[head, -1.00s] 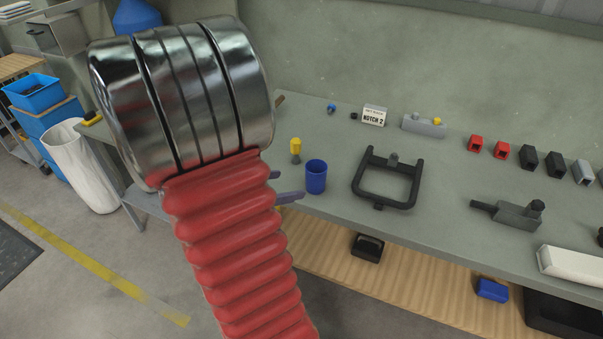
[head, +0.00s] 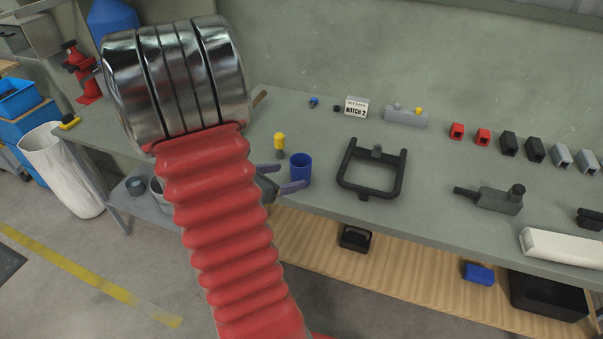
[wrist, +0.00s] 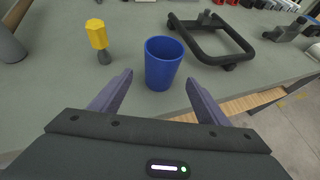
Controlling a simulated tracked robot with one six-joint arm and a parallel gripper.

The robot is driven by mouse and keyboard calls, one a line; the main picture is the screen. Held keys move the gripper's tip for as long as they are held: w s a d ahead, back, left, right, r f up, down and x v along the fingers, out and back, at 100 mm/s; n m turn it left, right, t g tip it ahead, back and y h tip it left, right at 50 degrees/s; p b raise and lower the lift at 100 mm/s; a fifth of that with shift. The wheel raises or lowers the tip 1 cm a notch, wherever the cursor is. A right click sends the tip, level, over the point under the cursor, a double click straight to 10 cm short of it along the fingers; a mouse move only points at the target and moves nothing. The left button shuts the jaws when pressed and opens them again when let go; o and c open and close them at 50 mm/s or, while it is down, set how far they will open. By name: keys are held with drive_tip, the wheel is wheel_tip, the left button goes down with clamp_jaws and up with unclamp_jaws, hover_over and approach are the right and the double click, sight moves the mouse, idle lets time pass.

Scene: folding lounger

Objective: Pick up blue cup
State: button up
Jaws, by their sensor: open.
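The blue cup (head: 300,169) stands upright near the front edge of the grey workbench, and it also shows in the wrist view (wrist: 163,63). My gripper (head: 283,178) is partly hidden behind my red arm in the head view. In the wrist view my gripper (wrist: 160,88) is open and empty. Its two purple-grey fingers are spread on the near side of the cup, one to the left and one to the right. The cup sits just beyond the gap between the fingertips, and I cannot tell whether anything touches it.
A yellow-topped tool (head: 279,143) stands close left of the cup. A black frame (head: 372,193) lies close to its right. The workbench (head: 320,130) has several blocks along the back. A lower wooden shelf (head: 400,266) is under the front edge.

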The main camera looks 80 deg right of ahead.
sight(301, 174)
drive_tip(key=shift+x, duration=1.15)
drive_tip(key=shift+x, duration=2.65)
drive_tip(key=c, duration=1.1)
